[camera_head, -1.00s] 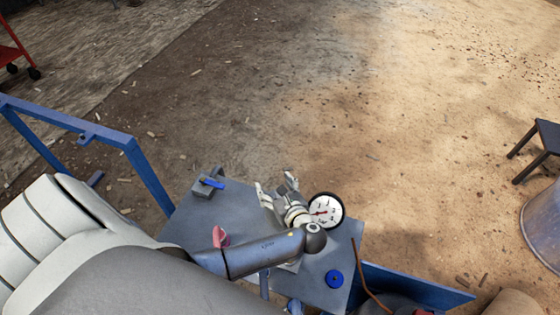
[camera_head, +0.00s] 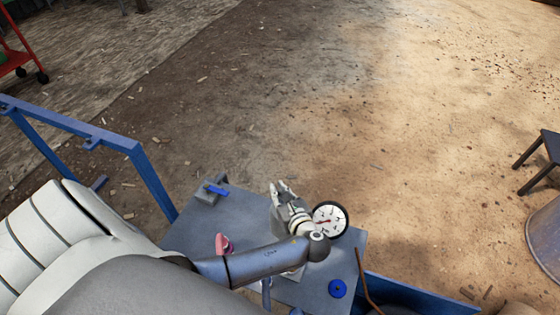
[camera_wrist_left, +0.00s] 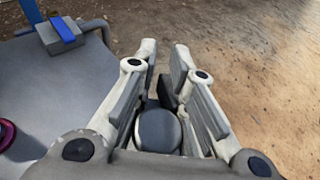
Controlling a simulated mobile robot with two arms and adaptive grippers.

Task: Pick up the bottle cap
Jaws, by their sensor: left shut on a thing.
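My left gripper (camera_head: 282,188) is over the far edge of the grey table, with its fingers close together. In the left wrist view the fingers (camera_wrist_left: 166,75) stand nearly parallel with a narrow gap. A small dark piece (camera_wrist_left: 166,93) shows between them, and I take it to be the bottle cap; its shape is mostly hidden by the fingers. In the head view the cap cannot be made out. My right gripper is not in view.
The grey table (camera_head: 190,238) also bears a white dial gauge (camera_head: 330,219) beside my wrist, a grey block with a blue top (camera_head: 210,192), a pink item (camera_head: 223,244) and a blue disc (camera_head: 338,288). Blue railing (camera_head: 75,124) stands at left. Open dirt ground lies beyond.

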